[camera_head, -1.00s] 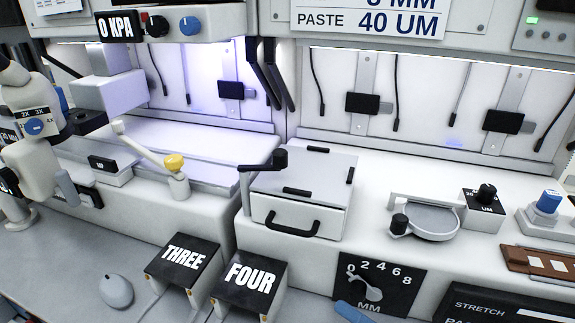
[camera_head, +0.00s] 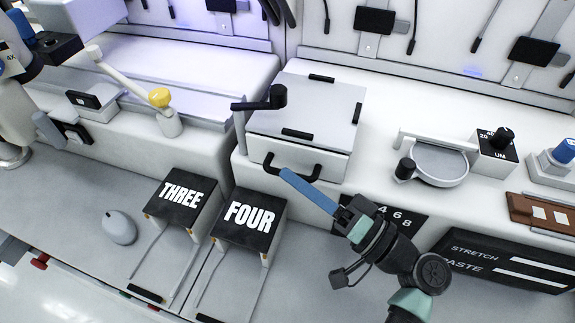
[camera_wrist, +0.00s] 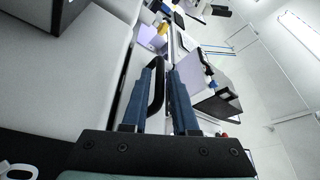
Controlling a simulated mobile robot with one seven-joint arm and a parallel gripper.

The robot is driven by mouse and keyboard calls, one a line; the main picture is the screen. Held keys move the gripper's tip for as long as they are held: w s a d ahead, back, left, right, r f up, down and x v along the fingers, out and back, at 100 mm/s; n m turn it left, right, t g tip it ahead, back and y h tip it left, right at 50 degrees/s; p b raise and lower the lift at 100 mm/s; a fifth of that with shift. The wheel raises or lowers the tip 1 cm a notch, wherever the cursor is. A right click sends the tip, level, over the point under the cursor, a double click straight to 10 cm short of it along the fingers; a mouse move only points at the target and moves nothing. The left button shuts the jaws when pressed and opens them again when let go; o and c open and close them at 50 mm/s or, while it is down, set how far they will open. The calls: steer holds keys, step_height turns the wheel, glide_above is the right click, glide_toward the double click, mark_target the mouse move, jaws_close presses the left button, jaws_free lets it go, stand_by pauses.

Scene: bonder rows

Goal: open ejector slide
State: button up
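My gripper (camera_head: 286,174) has long blue fingers and reaches from the lower right to this handle. In the wrist view the gripper (camera_wrist: 160,75) is open, with a gap between its fingers. The black handle (camera_wrist: 156,88) shows between them, nearer the left finger. Whether the fingers touch it cannot be told.
A black crank lever (camera_head: 262,101) sits at the box's left edge. Black blocks marked THREE (camera_head: 181,194) and FOUR (camera_head: 250,216) stand in front, left of my arm. A round tray (camera_head: 440,165) and a black knob (camera_head: 502,137) are to the right.

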steer(key=shift+x, duration=1.1)
jaws_close()
stand_by(0.7)
